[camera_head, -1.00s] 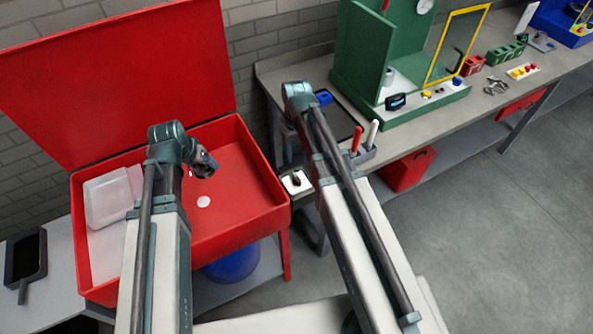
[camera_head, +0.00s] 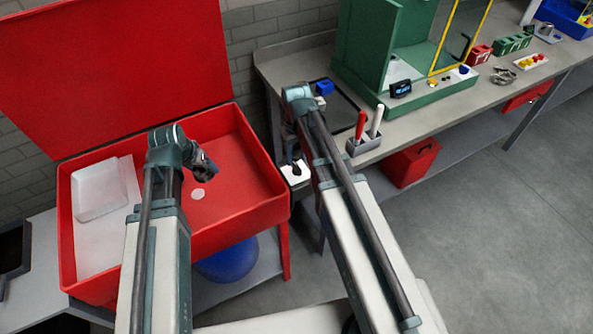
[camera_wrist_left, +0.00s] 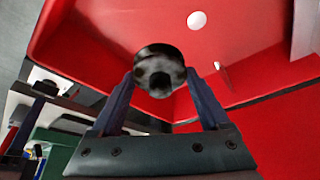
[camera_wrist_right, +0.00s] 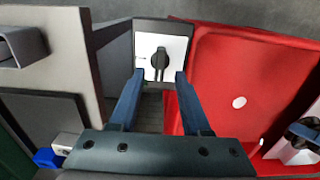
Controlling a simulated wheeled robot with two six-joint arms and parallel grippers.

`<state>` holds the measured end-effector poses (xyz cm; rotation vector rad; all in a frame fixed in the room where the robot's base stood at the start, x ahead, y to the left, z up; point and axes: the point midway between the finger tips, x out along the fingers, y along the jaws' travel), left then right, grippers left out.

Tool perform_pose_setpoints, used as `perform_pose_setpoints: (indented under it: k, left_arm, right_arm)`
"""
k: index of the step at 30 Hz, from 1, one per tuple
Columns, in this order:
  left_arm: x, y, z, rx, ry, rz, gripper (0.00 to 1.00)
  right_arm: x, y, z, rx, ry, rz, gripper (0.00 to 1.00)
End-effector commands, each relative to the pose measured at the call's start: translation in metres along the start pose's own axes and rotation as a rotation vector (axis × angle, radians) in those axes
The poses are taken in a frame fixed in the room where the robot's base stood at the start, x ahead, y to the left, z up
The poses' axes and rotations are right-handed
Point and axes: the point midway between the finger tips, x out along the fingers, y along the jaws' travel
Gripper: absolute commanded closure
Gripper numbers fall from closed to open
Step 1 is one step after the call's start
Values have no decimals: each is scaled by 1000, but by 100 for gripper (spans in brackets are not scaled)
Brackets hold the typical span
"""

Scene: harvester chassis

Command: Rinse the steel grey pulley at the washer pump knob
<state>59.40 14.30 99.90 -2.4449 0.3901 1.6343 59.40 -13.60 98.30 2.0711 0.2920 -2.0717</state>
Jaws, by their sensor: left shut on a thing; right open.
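The steel grey pulley (camera_wrist_left: 159,70) is a round, mottled dark grey piece with a hole in its face. My left gripper (camera_head: 205,164) is shut on it and holds it over the red washer basin (camera_head: 250,185). In the head view the pulley is mostly hidden by the gripper. The washer pump knob (camera_wrist_right: 160,62) is black, on a white plate at the basin's side; it also shows in the head view (camera_head: 295,169). My right gripper (camera_wrist_right: 159,82) is open, with the knob ahead between its fingertips. I cannot tell whether they touch it.
A white translucent tub (camera_head: 100,188) stands in the basin's left part, and a pale round drain (camera_head: 198,194) lies on its floor. The raised red lid (camera_head: 110,70) stands behind. The workbench (camera_head: 290,72) at right holds a green frame (camera_head: 370,50) and a screwdriver holder (camera_head: 363,146).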

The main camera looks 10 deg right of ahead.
Motion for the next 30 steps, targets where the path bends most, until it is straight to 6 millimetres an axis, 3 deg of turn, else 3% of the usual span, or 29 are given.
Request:
perform_pose_setpoints:
  k: [1, 7, 19, 20, 27, 30]
  left_arm:
    - [13, 0, 5, 0, 1, 0, 100]
    - [33, 0, 13, 0, 1, 0, 100]
    - [36, 0, 15, 0, 1, 0, 100]
    - [36, 0, 15, 0, 1, 0, 100]
    - [36, 0, 15, 0, 1, 0, 100]
    - [36, 0, 15, 0, 1, 0, 100]
  right_arm:
    - [14, 0, 0, 0, 0, 0, 52]
    - [35, 0, 0, 0, 0, 0, 52]
    - [39, 0, 0, 0, 0, 0, 52]
    - [39, 0, 0, 0, 0, 0, 54]
    - [39, 0, 0, 0, 0, 0, 98]
    - [39, 0, 0, 0, 0, 0, 100]
